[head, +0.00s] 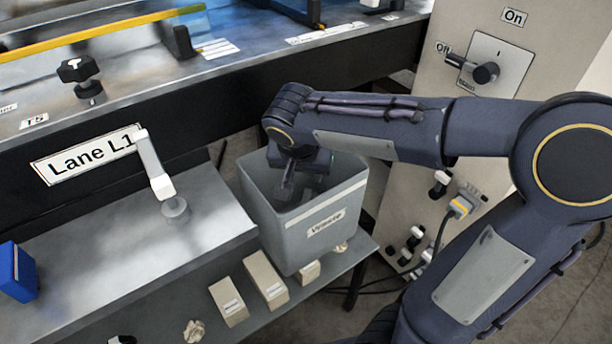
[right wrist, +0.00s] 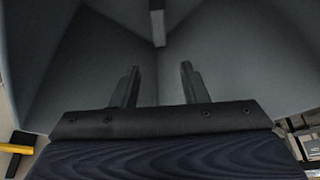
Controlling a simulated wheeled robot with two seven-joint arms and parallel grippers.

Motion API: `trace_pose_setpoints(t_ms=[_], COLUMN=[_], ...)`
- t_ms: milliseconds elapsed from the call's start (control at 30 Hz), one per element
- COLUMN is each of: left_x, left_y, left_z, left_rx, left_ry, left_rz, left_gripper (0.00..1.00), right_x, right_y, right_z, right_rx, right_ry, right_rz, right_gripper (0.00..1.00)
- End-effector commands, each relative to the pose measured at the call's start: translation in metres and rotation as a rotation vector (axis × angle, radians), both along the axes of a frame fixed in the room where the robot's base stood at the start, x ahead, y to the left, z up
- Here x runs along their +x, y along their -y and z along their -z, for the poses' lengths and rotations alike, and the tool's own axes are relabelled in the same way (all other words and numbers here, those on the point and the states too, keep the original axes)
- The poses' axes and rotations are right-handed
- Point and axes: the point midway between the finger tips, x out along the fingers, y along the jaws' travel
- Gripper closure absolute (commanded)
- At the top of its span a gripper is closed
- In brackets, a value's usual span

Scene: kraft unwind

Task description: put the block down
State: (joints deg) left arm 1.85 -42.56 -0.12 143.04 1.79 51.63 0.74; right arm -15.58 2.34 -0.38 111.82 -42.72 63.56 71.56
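My right gripper (head: 288,186) reaches down into the grey bin (head: 318,215). In the right wrist view its two fingers (right wrist: 160,72) are apart, with nothing between them. A narrow grey piece (right wrist: 158,26) shows beyond the fingertips against the bin's inside walls; I cannot tell whether it is a block. Three beige blocks with white labels lie on the low shelf in front of the bin: a left one (head: 228,301), a middle one (head: 265,278) and a partly hidden right one (head: 308,272). My left gripper is not in view.
A metal ledge (head: 100,265) with an upright white-tipped lever (head: 155,168) lies left of the bin. A blue box (head: 17,271) stands at its left end. A cabinet with a rotary switch (head: 486,72) is behind my right arm. Crumpled scraps (head: 194,331) lie on the shelf.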

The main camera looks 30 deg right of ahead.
Motion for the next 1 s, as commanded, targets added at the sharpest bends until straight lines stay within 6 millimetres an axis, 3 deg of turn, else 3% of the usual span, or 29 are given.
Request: trace_pose_setpoints(t_ms=[100, 233, 867, 1000], left_x=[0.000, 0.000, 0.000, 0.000], left_y=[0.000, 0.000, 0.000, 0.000], left_z=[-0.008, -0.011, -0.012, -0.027], left_rx=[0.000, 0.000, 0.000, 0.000], left_ry=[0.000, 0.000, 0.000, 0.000], left_rz=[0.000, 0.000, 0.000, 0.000], left_gripper=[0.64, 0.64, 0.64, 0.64], right_x=[-0.007, -0.011, -0.014, -0.022], right_y=[-0.006, -0.010, -0.012, -0.009], right_z=[-0.024, -0.038, -0.044, -0.058], right_rx=[0.001, 0.000, 0.001, 0.025], right_ry=[0.003, 0.001, -0.001, -0.005], right_rz=[-0.001, 0.000, 0.000, -0.017], right_gripper=[0.60, 0.60, 0.60, 0.60])
